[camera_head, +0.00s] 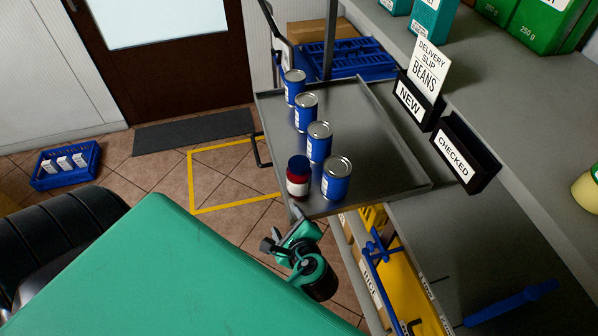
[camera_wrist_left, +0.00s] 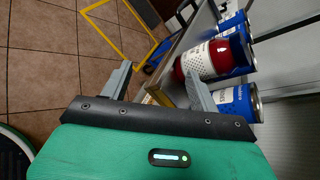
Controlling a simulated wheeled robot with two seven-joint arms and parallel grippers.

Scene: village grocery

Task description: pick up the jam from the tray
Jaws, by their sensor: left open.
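The jam (camera_head: 298,177) is a dark red jar with a white label and a dark blue lid. It stands at the near left corner of the grey metal tray (camera_head: 378,140), beside the nearest blue can (camera_head: 337,180). My left gripper (camera_head: 297,228) is below and just short of that corner, partly hidden by its own wrist. In the left wrist view the gripper (camera_wrist_left: 155,88) is open and empty. The jam (camera_wrist_left: 208,60) appears there beyond the right finger, outside the gap between the fingers. My right gripper is in neither view.
Several blue cans (camera_head: 306,113) stand in a row along the tray's left side. A shelf at right holds black boxes marked NEW (camera_head: 412,101) and CHECKED (camera_head: 465,153). A yellow crate (camera_head: 405,275) sits below. The tray's right part is clear.

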